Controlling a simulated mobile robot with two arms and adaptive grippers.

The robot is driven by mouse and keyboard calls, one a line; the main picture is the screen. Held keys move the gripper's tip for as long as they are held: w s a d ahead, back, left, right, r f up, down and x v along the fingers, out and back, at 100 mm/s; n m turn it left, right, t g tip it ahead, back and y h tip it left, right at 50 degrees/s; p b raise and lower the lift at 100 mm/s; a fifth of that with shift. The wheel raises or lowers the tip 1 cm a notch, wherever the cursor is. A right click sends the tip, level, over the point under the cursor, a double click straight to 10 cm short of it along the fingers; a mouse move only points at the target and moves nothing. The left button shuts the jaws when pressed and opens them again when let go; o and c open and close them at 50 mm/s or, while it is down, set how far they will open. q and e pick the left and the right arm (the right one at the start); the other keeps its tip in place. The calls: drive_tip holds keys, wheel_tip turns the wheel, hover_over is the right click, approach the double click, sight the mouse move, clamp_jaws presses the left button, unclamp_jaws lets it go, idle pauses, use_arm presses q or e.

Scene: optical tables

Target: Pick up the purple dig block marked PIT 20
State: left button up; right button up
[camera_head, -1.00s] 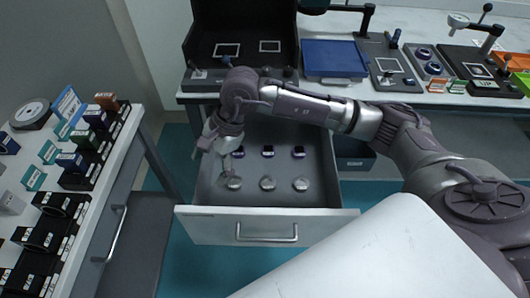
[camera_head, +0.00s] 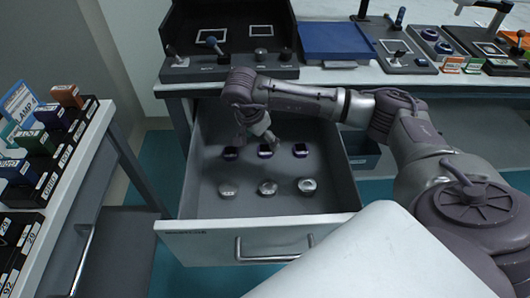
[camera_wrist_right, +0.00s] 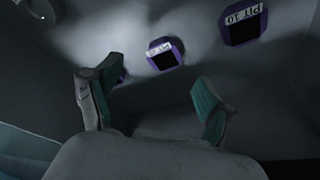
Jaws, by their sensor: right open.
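Three purple blocks with dark tops stand in a row in the open drawer: left (camera_head: 230,153), middle (camera_head: 265,151) and right (camera_head: 300,150). My right gripper (camera_head: 267,142) is over the drawer, pointing down just behind the middle and right blocks. In the wrist view its fingers (camera_wrist_right: 150,92) are apart with nothing between them. There, one block (camera_wrist_right: 242,22) has an upside-down label that seems to read PIT 10. The middle block (camera_wrist_right: 163,54) has a label too blurred to read surely. The third is mostly hidden behind the left finger. My left gripper is out of view.
Several silver round pieces, one here (camera_head: 267,187), form the front row in the drawer (camera_head: 215,207). A black tray (camera_head: 228,72), a blue tray (camera_head: 335,42) and fixtures stand on the table behind. A bench (camera_head: 70,195) with labelled blocks is at left.

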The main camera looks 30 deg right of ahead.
sight(265, 150)
drive_tip(key=x, duration=0.2)
drive_tip(key=b+x, duration=0.1)
drive_tip(key=x, duration=0.3)
drive_tip(key=shift+w+a, duration=0.15)
drive_tip(key=shift+w, duration=0.15)
drive_tip(key=shift+r, duration=0.1)
drive_tip(key=c, duration=1.3)
